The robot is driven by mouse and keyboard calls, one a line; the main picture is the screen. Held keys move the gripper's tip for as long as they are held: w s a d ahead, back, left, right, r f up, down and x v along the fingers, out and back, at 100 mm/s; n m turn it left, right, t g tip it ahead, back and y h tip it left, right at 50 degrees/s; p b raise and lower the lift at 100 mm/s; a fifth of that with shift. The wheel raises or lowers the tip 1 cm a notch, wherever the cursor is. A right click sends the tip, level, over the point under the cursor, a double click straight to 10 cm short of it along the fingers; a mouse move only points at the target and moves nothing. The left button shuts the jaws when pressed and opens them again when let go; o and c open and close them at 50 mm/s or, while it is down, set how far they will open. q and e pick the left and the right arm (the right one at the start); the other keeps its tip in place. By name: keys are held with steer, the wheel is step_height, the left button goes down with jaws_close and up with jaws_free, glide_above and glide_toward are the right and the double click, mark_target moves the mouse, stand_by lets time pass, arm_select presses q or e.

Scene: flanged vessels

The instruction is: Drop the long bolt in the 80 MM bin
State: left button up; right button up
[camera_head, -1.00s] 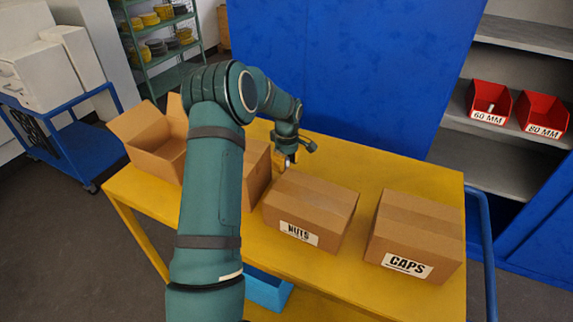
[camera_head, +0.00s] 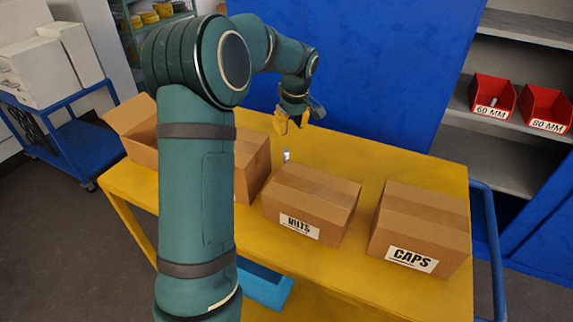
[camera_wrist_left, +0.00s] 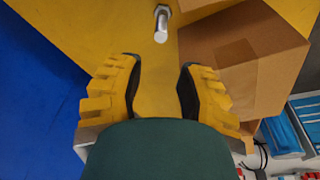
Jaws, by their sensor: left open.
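A small grey metal bolt (camera_head: 286,156) is on the yellow table, behind the NUTS box. In the left wrist view the bolt (camera_wrist_left: 161,24) shows at the top centre, with a hex-shaped end and a bright round end. My left gripper (camera_head: 292,123) is above the table, over and beyond the bolt. It is open and empty, and its yellow fingers (camera_wrist_left: 160,68) are apart, with the bolt outside them. The red 80 MM bin (camera_head: 549,114) sits on a shelf at the far right; its inside is mostly hidden. My right gripper is not in view.
The NUTS box (camera_head: 323,184) and CAPS box (camera_head: 425,212) are closed on the table (camera_head: 380,160). Another box (camera_head: 252,166) and an open box (camera_head: 134,120) are partly behind my arm. The red 60 MM bin (camera_head: 488,106), holding a pale item, is left of the 80 MM bin.

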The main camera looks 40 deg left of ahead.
mark_target(287, 152)
arm_select(q)
steer(key=s+d+m+t+b, duration=0.1)
steer(key=m+b, duration=0.1)
steer(key=s+d+m+y+b, duration=0.1)
steer(key=m+b, duration=0.1)
steer(key=shift+s+d+f+t+y, duration=0.2)
steer(key=shift+f+t+y, duration=0.1)
steer(key=shift+t, duration=0.1)
steer(key=b+x, duration=0.1)
steer(key=x, duration=0.7)
steer(key=shift+f, duration=0.15)
steer(key=x, duration=0.3)
steer(key=b+x, duration=0.1)
steer(key=x, duration=0.1)
steer(key=shift+w+a, duration=0.15)
steer(key=shift+a, duration=0.2)
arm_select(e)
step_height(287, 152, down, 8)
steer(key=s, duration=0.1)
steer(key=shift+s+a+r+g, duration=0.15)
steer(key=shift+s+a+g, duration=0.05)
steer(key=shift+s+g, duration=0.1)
arm_select(q)
jaws_close()
